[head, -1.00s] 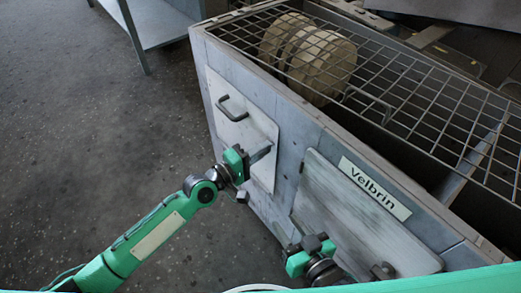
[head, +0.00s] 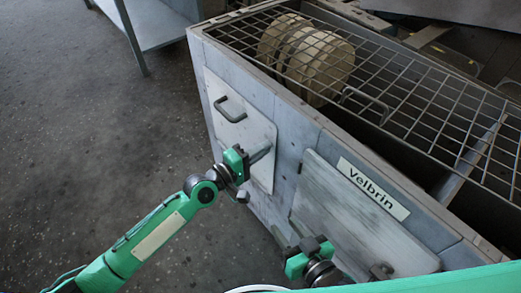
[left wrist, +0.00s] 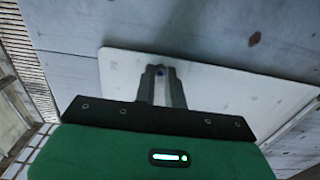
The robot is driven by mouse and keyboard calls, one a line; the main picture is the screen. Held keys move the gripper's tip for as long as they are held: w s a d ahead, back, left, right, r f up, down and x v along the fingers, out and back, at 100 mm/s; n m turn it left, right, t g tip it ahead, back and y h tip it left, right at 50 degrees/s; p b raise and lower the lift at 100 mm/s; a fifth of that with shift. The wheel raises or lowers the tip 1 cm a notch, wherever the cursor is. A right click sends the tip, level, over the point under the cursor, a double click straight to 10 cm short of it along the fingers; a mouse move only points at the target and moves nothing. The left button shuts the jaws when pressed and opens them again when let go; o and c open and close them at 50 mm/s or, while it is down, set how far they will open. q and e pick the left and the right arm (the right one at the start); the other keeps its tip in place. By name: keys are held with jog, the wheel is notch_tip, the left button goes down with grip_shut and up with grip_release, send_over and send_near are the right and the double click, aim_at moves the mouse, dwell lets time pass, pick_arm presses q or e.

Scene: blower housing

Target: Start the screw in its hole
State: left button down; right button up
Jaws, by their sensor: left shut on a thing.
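My left gripper (head: 262,153) is at the right side of a pale cover plate (head: 228,108) on the housing front. In the left wrist view its two fingers (left wrist: 160,88) are close together, shut on a small dark screw (left wrist: 160,70) at their tips. The screw is against or just in front of the cover plate (left wrist: 215,92); I cannot tell how deep it sits. Its hole is hidden behind the screw and fingertips. My right gripper (head: 287,234) is low in front of the housing, left of the lower panel; its jaw opening is unclear.
The grey blower housing (head: 325,135) has a wire grille (head: 425,95) on top, over pale round discs (head: 305,55). The cover plate has a handle (head: 230,108). A second panel (head: 345,215) is below the Velbrin label (head: 373,188).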

pick_arm(q)
jog(key=c, duration=0.9)
grip_release()
jog(key=shift+d, duration=0.1)
jog(key=b+v, duration=0.1)
jog(key=v, duration=0.7)
